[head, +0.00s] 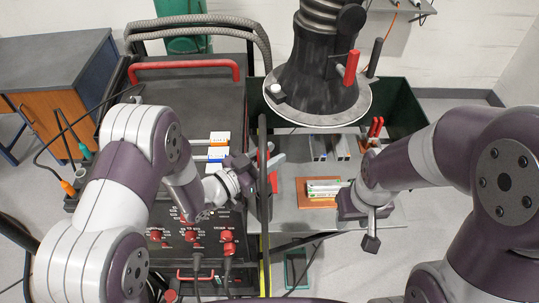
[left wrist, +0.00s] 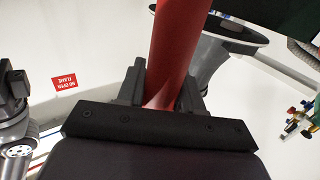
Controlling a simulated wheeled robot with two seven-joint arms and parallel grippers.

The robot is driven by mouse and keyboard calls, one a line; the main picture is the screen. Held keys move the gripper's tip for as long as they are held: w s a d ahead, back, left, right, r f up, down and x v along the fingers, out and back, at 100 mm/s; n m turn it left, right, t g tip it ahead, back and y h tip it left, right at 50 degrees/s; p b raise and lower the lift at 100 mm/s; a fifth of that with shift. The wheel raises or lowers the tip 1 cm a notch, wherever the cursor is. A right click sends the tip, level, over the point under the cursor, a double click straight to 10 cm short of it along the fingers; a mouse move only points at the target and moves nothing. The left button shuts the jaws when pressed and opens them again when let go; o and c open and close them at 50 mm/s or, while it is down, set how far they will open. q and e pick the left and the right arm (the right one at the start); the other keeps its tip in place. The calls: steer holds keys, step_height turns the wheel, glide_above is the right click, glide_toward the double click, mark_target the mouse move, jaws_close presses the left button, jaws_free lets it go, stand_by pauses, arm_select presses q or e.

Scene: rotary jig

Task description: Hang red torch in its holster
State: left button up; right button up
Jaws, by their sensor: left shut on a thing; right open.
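My left gripper (head: 258,172) is at the right edge of the black machine cart, beside the grey bench. It is shut on a red cylindrical body, which I take to be the red torch (left wrist: 179,45). In the left wrist view the torch passes between both fingers and runs up out of the frame. In the head view only small red parts of it (head: 273,182) show beside the gripper. My right gripper (head: 366,222) is open and empty near the bench's right front corner. I cannot tell which holder is the red torch's holster.
A black round column (head: 318,90) with red and black handles stands behind the bench (head: 289,218). An orange tray (head: 302,201) holds several rods. Orange-tipped (head: 68,187) and green-tipped (head: 85,151) torches with cables are at the cart's left. A dark green bin (head: 400,105) stands behind.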

arm_select(q)
steer(key=shift+f+b, duration=0.65)
steer(key=shift+f, duration=0.05)
stand_by(0.5)
steer(key=o, duration=1.1)
